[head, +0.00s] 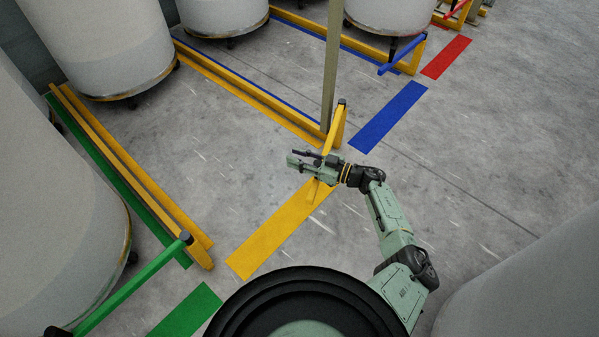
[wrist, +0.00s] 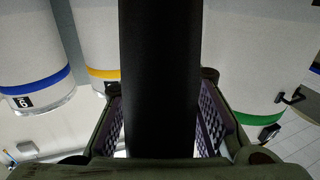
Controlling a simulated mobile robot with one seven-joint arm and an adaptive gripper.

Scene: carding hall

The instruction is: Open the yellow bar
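The yellow bar (head: 316,190) runs from the top of a yellow post at the mouth of the yellow-marked lane toward the near side. It lies at a steeper angle than the yellow floor strip (head: 272,234). My gripper (head: 297,158) crosses the bar and covers its middle, with the fingers pointing left past it. In the wrist view the two fingers (wrist: 160,110) stand apart, one on each side of a wide dark shape that fills the middle. I cannot tell whether that shape is the bar, nor whether the fingers press on anything.
A green bar (head: 128,288) at front left and a blue bar (head: 402,54) at the back close off neighbouring lanes. A tall pole (head: 331,65) rises near the yellow post. Large pale drums (head: 95,40) stand in the lanes.

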